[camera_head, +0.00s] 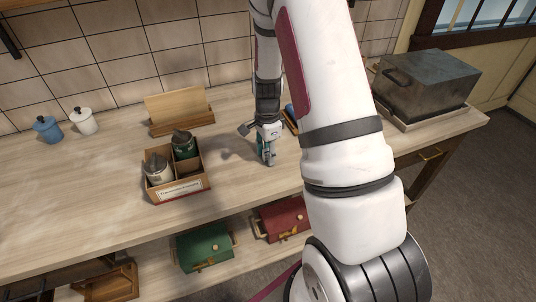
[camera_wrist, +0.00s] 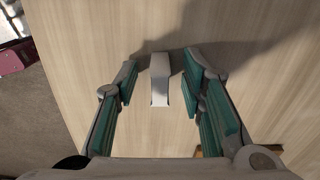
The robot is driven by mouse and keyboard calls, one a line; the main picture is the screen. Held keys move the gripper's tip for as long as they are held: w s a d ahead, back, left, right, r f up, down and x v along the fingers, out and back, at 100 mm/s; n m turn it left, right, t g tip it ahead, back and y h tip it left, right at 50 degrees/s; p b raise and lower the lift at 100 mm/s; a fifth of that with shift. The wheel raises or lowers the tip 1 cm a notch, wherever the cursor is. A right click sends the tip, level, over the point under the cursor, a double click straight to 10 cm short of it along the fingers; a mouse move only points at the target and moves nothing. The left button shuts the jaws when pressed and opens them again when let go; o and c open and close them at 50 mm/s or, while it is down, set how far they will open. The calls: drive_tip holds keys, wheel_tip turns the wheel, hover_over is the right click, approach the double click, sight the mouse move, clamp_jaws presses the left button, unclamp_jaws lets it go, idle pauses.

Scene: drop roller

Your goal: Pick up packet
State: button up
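A small pale grey-white packet (camera_wrist: 160,78) is on the wooden counter in the wrist view. It lies between the two green-padded fingers of my gripper (camera_wrist: 160,88), with a gap on each side, so neither finger seems to touch it. My gripper is open around it. In the head view my gripper (camera_head: 267,158) points down low over the counter, right of the divided wooden box. I cannot make out the packet in the head view; the gripper seems to hide it.
A wooden stand (camera_head: 181,124), a blue jar (camera_head: 47,128) and a white jar (camera_head: 83,121) are behind. A metal box (camera_head: 425,85) is at right. Green (camera_head: 204,247) and red (camera_head: 281,219) boxes sit below.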

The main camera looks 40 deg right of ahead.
clamp_jaws()
